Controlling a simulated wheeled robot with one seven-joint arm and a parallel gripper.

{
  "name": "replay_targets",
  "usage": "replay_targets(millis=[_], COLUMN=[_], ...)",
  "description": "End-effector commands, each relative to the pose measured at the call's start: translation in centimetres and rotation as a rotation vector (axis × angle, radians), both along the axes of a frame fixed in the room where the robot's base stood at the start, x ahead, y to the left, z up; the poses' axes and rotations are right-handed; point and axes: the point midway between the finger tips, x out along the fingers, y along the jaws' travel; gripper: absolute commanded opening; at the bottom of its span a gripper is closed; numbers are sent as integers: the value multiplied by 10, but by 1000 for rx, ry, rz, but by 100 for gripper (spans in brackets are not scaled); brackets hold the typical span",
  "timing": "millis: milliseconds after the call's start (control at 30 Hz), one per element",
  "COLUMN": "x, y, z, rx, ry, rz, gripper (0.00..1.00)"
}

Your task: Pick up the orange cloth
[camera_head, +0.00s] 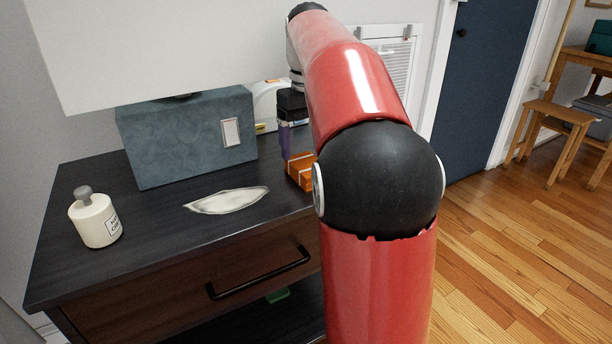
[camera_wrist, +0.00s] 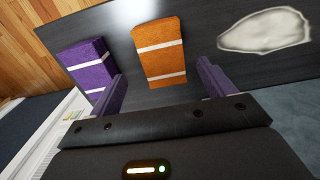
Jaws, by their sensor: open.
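The orange cloth (camera_wrist: 161,57) is a folded orange block with two pale bands, lying on the dark dresser top. In the head view the orange cloth (camera_head: 299,170) is partly hidden behind my arm. My gripper (camera_wrist: 160,92) is open, its two purple fingers on either side of the cloth's near end in the wrist picture. In the head view my gripper (camera_head: 287,150) points down at the cloth. I cannot tell whether the fingers touch it. Nothing is seen held between them.
A folded purple cloth (camera_wrist: 88,68) lies close beside the left finger. A white flat dish (camera_head: 228,201), a blue-grey box (camera_head: 187,137) and a white bottle (camera_head: 95,220) stand on the dresser (camera_head: 160,238).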

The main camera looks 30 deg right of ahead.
Motion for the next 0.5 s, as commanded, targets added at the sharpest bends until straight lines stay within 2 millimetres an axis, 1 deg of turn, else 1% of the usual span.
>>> replay_targets(millis=[33,200,300,400,500], x=[-1,-4,-4,-4,-4], y=[1,4,4,4,4], z=[-8,-34,-46,-53,-54], rx=[1,1,0,0,0], ry=[1,1,1,-1,-1], rz=[1,1,1,0,0], gripper=[82,82,82,82,82])
